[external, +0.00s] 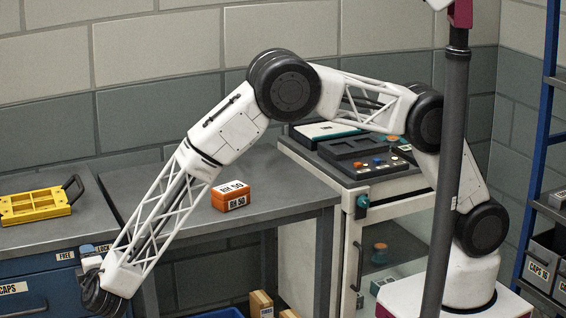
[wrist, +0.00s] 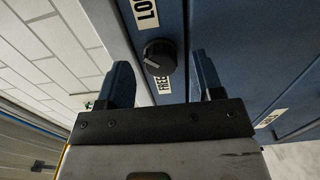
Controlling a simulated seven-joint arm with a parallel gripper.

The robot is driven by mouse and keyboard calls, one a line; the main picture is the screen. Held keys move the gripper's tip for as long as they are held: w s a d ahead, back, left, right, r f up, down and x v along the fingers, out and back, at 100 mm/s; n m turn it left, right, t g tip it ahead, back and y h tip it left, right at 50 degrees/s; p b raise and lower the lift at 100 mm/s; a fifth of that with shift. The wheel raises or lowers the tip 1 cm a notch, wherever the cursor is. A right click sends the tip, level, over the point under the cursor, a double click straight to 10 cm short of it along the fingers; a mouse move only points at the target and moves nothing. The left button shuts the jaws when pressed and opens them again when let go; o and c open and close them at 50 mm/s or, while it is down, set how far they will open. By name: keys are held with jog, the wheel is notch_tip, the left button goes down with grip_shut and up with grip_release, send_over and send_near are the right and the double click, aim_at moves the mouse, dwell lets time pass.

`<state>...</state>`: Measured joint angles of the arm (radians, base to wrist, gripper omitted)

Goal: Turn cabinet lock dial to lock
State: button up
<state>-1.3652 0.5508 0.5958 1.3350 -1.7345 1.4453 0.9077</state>
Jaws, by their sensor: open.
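The black lock dial (wrist: 160,56) sits on the blue cabinet front in the wrist view. A LOCK label (wrist: 145,12) is above it and a FREE label (wrist: 163,85) below it there. A pale mark shows at the dial's lower left, nearer the FREE label than the LOCK label. My gripper (wrist: 163,78) is open, its two blue fingers spread either side of the dial's line, apart from it. In the external view my gripper (external: 92,252) is at the front of the blue cabinet (external: 40,285), between the FREE and LOCK labels, and hides the dial.
The grey cabinet top carries a yellow tray (external: 36,205). An orange box (external: 231,196) stands on the grey bench. A glass-fronted white cabinet (external: 345,215) with a teal knob (external: 362,203) is to the right. The blue cabinet has a drawer labelled CAPS below the dial's panel.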

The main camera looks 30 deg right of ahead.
jog(key=s, duration=0.6)
jog(key=shift+s, duration=0.4)
dwell(0.4)
